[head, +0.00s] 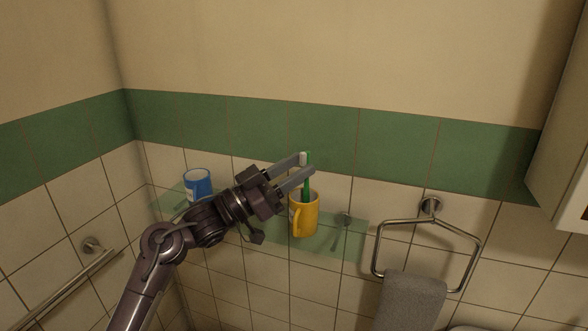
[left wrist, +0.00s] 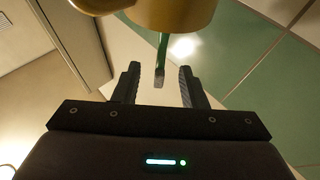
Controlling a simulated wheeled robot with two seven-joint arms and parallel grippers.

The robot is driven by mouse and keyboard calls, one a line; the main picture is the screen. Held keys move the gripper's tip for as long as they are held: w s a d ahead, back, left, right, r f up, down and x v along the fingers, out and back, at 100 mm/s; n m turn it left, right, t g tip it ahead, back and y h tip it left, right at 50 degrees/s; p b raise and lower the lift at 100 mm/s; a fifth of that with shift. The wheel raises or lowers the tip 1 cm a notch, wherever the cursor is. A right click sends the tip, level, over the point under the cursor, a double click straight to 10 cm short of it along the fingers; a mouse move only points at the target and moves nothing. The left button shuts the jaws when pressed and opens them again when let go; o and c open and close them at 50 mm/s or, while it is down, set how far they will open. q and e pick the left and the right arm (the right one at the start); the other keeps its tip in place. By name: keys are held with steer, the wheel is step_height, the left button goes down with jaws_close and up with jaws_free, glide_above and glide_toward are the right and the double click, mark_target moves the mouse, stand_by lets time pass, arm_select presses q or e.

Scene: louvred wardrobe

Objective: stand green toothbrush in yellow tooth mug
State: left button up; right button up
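The yellow tooth mug (head: 304,217) stands upright on the glass shelf, its handle facing me. The green toothbrush (head: 307,184) stands in the mug, its upper end sticking up above the rim. My left gripper (head: 306,165) is just above the mug, with its fingertips at the brush's upper end. In the left wrist view the toothbrush (left wrist: 161,58) is between the two fingers of my left gripper (left wrist: 160,78), with a gap on each side, so the gripper is open. The mug (left wrist: 170,12) shows at that view's top edge. The brush's lower end is hidden inside the mug. My right gripper is not in view.
The glass shelf (head: 268,238) runs along the tiled wall. A blue cup (head: 197,185) stands at its left, behind my left arm. A towel ring (head: 478,262) with a grey towel (head: 410,300) hangs further right.

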arm_select(q)
steer(key=shift+s+a+f, duration=0.1)
steer(key=shift+a+f, duration=0.15)
steer(key=shift+a, duration=0.05)
steer(key=b+v, duration=0.3)
steer(key=v, duration=0.4)
steer(key=shift+r, duration=0.1)
stand_by(0.4)
